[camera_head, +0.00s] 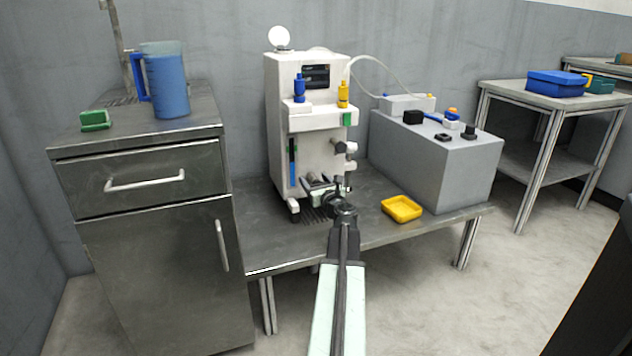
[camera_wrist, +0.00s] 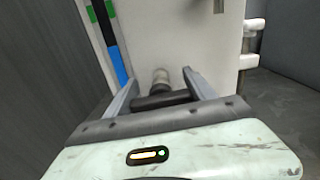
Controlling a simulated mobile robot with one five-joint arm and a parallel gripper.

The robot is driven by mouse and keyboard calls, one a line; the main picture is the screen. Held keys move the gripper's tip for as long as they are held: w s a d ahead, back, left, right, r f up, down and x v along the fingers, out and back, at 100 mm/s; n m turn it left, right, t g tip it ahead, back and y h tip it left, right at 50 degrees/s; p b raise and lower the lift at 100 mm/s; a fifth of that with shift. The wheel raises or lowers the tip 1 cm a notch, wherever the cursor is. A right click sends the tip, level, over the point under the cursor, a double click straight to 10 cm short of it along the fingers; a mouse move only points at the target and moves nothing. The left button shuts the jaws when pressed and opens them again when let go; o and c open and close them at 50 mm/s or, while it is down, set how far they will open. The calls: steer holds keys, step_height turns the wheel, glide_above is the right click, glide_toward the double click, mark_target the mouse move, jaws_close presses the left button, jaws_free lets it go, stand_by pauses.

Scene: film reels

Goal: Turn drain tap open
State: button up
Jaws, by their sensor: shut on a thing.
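The white machine (camera_head: 318,155) stands on a low metal table. My arm reaches from the bottom of the head view to the machine's lower front, where my gripper (camera_head: 338,200) hides most of the small parts. In the wrist view the drain tap (camera_wrist: 160,78), a short dark and grey stub on the machine's lower front, shows between the two fingers of my gripper (camera_wrist: 161,88). The gripper is shut on the tap. The fingertips and the exact angle of the tap's handle are hard to make out.
A yellow tray (camera_head: 402,219) lies on the low table (camera_head: 290,248) right of my gripper. A grey box (camera_head: 450,165) stands behind it. A metal cabinet (camera_head: 140,250) with a blue jug (camera_head: 168,88) stands left. Metal pipe fittings (camera_head: 349,160) stick out just above my gripper.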

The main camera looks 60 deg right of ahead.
steer(key=n, duration=0.3)
steer(key=shift+s+a+n, duration=0.1)
steer(key=shift+n, duration=1.7)
steer(key=o, duration=1.4)
steer(key=v, duration=0.7)
steer(key=shift+s+a, duration=0.25)
steer(key=shift+a, duration=0.05)
